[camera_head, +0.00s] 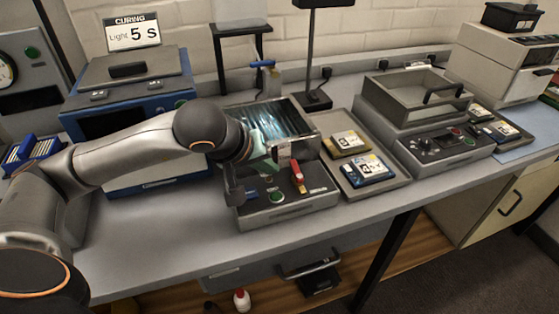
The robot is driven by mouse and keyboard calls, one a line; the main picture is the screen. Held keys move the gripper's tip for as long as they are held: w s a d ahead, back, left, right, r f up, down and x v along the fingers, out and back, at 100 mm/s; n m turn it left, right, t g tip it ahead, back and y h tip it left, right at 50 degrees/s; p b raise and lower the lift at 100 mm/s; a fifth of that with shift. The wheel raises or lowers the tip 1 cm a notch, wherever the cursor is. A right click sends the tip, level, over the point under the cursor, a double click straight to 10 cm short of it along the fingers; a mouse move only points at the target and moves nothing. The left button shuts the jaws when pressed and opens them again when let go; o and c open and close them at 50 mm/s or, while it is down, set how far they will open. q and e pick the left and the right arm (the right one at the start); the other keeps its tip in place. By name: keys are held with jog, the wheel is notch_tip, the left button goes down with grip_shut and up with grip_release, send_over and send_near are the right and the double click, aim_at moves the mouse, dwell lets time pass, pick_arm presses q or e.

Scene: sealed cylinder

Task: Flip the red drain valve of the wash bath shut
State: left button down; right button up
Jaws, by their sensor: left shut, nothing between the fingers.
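The wash bath (290,209) stands at the middle of the bench, an open tank with shiny liquid behind a dark grey front panel. Its red drain valve (297,176) is a small lever that stands up from the panel, right of a green button (276,195). My left arm reaches in from the left over the bath. My left gripper (284,160) is shut and empty, close behind and left of the red lever; I cannot tell if they touch. The arm hides the left part of the bath. My right gripper is not in view.
A tray (338,183) with labelled packs (369,168) lies right of the bath. Beyond it is a lidded grey machine (440,142). A blue curing unit (125,92) stands at back left. A blue-handled tap (263,65) and a black stand (312,97) rise behind the bath.

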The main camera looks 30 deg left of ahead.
aim_at(296, 171)
pick_arm(q)
jog(key=shift+w+d+r, duration=0.1)
jog(key=shift+w+d, duration=0.45)
jog(key=shift+d, duration=0.05)
jog(key=shift+w+d, duration=0.25)
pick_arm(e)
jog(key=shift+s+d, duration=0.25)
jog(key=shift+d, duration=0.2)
pick_arm(q)
jog(key=shift+w, duration=0.15)
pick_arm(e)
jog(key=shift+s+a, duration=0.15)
